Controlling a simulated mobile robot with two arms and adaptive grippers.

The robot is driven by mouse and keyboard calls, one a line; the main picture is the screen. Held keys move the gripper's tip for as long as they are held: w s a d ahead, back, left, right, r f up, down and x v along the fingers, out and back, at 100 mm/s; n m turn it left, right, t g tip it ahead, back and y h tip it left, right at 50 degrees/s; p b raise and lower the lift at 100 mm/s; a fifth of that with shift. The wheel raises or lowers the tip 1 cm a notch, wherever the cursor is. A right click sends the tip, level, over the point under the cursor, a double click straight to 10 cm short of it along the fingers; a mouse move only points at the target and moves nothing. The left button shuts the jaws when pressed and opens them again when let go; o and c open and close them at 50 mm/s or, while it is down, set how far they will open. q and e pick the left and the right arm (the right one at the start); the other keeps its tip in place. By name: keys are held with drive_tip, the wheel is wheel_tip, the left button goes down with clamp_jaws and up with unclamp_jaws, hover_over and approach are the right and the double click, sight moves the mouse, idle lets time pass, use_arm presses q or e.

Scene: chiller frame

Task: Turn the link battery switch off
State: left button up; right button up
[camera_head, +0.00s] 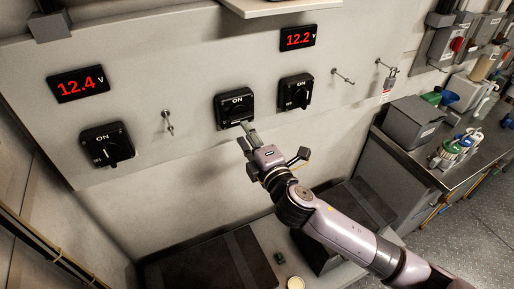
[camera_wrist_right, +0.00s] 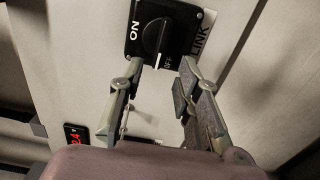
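The link battery switch (camera_wrist_right: 165,30) is a black square plate with a raised black rotary knob, ON and OFF marks and a LINK label beside it. In the head view, the middle black switch (camera_head: 234,108), beside my right gripper, appears to be this one. My right gripper (camera_head: 275,141) is open and empty, with one finger near the lower edge of that switch. In the right wrist view the two spread fingers (camera_wrist_right: 161,67) show just below the plate, with the knob beyond the gap between them. I cannot tell whether they touch it. My left gripper is out of view.
Two similar switches sit on the panel, one at left (camera_head: 107,146) and one at right (camera_head: 295,92). Red displays read 12.4 (camera_head: 77,84) and 12.2 (camera_head: 298,38). Small metal pegs (camera_head: 167,123) stick out. A grey box (camera_head: 411,122) stands on the bench at right.

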drive_tip(key=v, duration=0.6)
idle(0.3)
